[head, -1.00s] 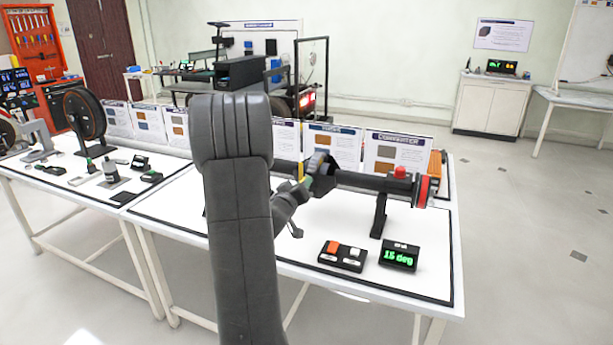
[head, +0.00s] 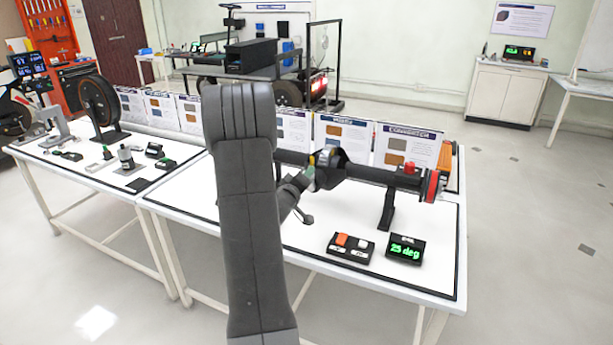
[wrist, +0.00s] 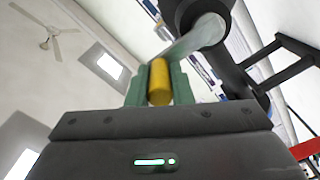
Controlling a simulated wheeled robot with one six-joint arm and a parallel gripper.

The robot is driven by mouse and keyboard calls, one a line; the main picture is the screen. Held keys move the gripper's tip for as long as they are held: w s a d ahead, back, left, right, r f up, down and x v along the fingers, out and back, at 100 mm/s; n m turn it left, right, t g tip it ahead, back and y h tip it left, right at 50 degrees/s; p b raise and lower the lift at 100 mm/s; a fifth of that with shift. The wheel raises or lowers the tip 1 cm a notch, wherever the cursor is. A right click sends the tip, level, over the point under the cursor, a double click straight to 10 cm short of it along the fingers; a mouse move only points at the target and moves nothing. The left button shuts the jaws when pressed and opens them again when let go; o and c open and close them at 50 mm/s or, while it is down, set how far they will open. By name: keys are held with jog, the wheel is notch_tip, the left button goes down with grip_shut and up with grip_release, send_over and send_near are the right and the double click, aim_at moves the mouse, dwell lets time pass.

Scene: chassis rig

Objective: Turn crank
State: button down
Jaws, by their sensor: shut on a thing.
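The crank has a yellow handle (wrist: 160,88), a pale metal arm (wrist: 192,40) and a dark round hub; the handle shows in the wrist view. My gripper (wrist: 159,78) is shut on the yellow handle, one green finger on each side. In the head view my gripper (head: 309,176) is at the crank hub (head: 330,166) on a long black horizontal shaft tube (head: 382,176). My arm hides part of the tube's left side. The small display (head: 405,249) on the table reads 25 deg in green.
A box with orange and white buttons (head: 351,246) lies beside the display. The tube ends in a red-rimmed disc (head: 432,186) and has a red knob (head: 409,167) on top. Panels (head: 345,143) stand behind. The white table's (head: 300,236) front is mostly clear.

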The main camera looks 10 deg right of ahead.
jog(key=c, duration=1.3)
grip_release()
jog(key=shift+a, duration=0.1)
jog(key=b+v, duration=0.1)
jog(key=v, duration=1.2)
jog(key=shift+s+a+b, duration=0.25)
jog(key=shift+s+b, duration=0.05)
jog(key=shift+b, duration=0.1)
jog(key=shift+d, duration=0.1)
jog(key=p+x, duration=0.2)
jog(key=x, duration=1.2)
